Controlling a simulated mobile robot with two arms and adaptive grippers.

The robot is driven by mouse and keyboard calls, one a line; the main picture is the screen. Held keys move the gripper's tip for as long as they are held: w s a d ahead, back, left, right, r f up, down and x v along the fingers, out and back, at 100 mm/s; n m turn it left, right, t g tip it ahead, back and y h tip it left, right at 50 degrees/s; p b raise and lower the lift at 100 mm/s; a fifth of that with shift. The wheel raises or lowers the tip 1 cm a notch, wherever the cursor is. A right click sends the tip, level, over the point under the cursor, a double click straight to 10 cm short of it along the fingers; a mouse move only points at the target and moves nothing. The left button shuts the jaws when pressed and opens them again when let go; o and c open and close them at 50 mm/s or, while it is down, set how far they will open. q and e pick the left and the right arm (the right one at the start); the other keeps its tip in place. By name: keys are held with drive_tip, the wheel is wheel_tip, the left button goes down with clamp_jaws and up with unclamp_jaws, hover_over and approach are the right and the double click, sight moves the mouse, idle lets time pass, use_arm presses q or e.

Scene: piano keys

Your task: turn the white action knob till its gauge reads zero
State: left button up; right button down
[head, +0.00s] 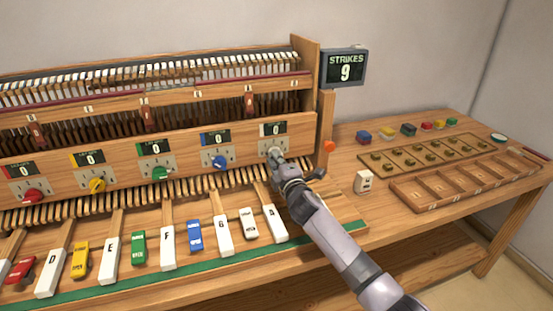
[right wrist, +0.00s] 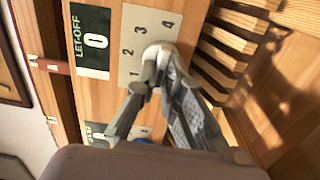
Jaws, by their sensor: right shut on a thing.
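The white knob (head: 274,151) is at the right end of the row of knobs on the wooden front panel. The gauge above it (head: 274,130) reads 0. In the right wrist view the gauge (right wrist: 95,41), labelled LET-OFF, also reads 0. My right gripper (head: 279,159) is at the white knob and shut on it. In the right wrist view its fingers (right wrist: 160,68) are around the knob (right wrist: 160,49) and hide part of it and its numbered plate (right wrist: 140,24). My left gripper is not in view.
Blue (head: 219,162), green (head: 160,173), yellow (head: 97,185) and red (head: 33,195) knobs sit to the left, with gauges reading 0. Key sticks lie below. A wooden tray (head: 462,185) and small blocks lie on the right table.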

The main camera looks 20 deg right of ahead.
drive_tip(key=shift+f, duration=0.1)
idle(0.4)
drive_tip(key=c, duration=1.7)
unclamp_jaws()
drive_tip(key=s, duration=1.2)
drive_tip(key=shift+d, duration=0.2)
